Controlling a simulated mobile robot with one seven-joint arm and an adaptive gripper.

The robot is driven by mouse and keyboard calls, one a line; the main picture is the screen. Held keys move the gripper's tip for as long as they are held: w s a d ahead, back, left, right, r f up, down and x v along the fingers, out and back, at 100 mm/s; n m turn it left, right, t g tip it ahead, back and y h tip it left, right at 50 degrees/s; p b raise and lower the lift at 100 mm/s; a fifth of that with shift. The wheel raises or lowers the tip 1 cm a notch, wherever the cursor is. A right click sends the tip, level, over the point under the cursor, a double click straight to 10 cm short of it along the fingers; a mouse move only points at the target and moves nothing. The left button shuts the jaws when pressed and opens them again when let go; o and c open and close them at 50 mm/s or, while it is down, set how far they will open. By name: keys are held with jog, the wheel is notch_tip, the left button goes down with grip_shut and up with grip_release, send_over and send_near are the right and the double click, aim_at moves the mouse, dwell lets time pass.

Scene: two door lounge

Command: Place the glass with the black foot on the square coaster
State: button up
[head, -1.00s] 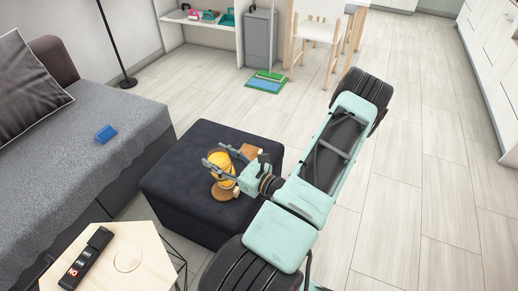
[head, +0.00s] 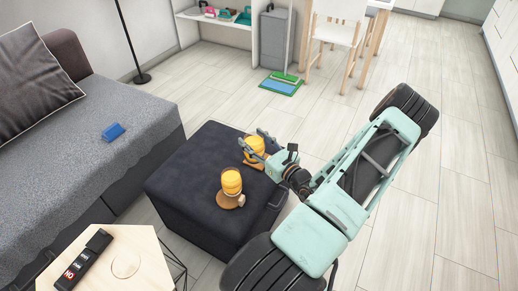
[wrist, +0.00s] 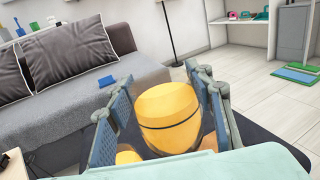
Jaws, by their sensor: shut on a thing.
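My gripper (head: 257,144) is shut on a yellow-orange glass (head: 254,150) at the far part of the dark ottoman (head: 190,190). The held glass (wrist: 168,118) looks upright between the fingers in the wrist view; its foot is hidden. Wood-coloured coaster edges show by the held glass; I cannot tell whether it touches them. A second yellow glass (head: 231,180) stands on a wooden coaster (head: 228,202) nearer the camera. In the wrist view that glass shows partly at lower left (wrist: 128,157). Its foot colour is unclear.
A grey sofa (head: 90,140) with a blue block (head: 113,131) stands to the left. A light wooden table (head: 140,265) with a black remote-like object (head: 84,259) is at the front left. Open floor (head: 440,190) lies to the right.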

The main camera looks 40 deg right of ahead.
jog(key=w+d+f+b, duration=0.5)
jog(key=d+f, duration=0.3)
jog(key=f, duration=0.3)
jog(key=shift+w+f, duration=0.2)
jog(key=shift+w, duration=0.6)
jog(key=shift+f, duration=0.1)
jog(key=shift+f+b, duration=0.15)
jog(key=shift+b, duration=0.2)
jog(key=o, duration=1.7)
jog(key=shift+c, duration=0.2)
